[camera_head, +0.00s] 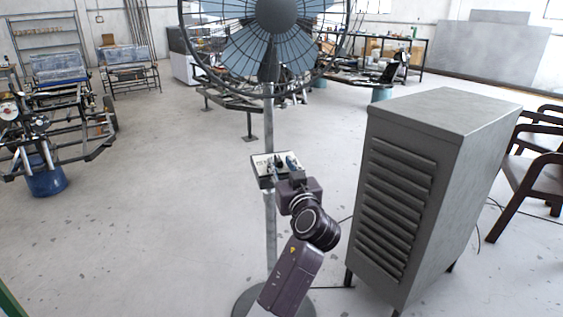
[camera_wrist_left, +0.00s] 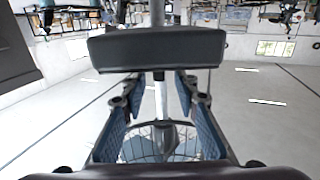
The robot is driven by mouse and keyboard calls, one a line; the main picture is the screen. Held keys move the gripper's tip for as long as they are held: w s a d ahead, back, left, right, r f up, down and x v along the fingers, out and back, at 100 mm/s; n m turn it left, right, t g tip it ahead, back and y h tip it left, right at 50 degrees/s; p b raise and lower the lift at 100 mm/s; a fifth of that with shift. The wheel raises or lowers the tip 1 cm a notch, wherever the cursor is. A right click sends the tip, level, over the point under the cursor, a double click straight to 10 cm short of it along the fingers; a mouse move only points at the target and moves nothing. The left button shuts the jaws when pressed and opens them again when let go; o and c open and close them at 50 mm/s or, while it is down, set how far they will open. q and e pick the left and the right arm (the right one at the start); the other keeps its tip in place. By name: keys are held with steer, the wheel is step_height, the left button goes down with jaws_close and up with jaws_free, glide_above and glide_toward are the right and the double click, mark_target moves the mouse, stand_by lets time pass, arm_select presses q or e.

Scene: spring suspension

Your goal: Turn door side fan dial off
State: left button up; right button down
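The fan (camera_head: 277,14) stands on a grey pole, with a small control box (camera_head: 262,171) fixed partway up. The box has a pale top face with small dark parts on it; I cannot make out the dial or its setting. My left gripper (camera_head: 282,163) is at the box, over its right part, and hides some of it. A dark slab, apparently the control box (camera_wrist_left: 157,48), lies just beyond the fingertips. My right gripper is not in view.
A tall grey louvred cabinet (camera_head: 405,200) stands close on the right of my arm. Brown chairs (camera_head: 535,170) are at the far right. A vehicle frame (camera_head: 60,130) and blue bucket (camera_head: 45,178) are at the left. The floor left of the pole is clear.

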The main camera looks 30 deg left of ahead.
arm_select(q)
steer(key=shift+x, duration=1.2)
steer(key=shift+d, duration=0.1)
steer(key=shift+c, duration=0.2)
jaws_close()
